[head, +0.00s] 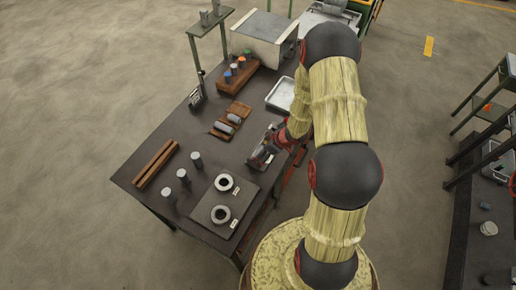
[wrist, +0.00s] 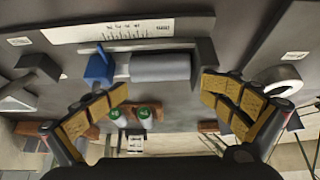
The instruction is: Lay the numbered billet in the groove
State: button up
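A plain grey cylindrical billet (wrist: 160,67) lies on its side in a dark measuring fixture (wrist: 205,55) with a printed scale; a blue stop (wrist: 98,68) stands by its left end. I see no number on it. In the head view my arm partly hides the fixture (head: 262,152). A long grooved wooden block (head: 155,163) lies at the table's left.
Two pale rings (head: 224,182) sit on a dark plate (head: 242,205). A rack (head: 228,82) with coloured-topped pieces, a metal tray (head: 281,94) and a white box (head: 263,32) stand towards the back.

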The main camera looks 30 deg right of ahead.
jog(key=shift+o, duration=0.9)
jog(key=shift+s+f, duration=0.35)
jog(key=shift+s, duration=0.1)
jog(key=shift+d+r, duration=0.2)
jog(key=shift+r, duration=0.35)
jog(key=v, duration=0.7)
jog(key=shift+s, duration=0.1)
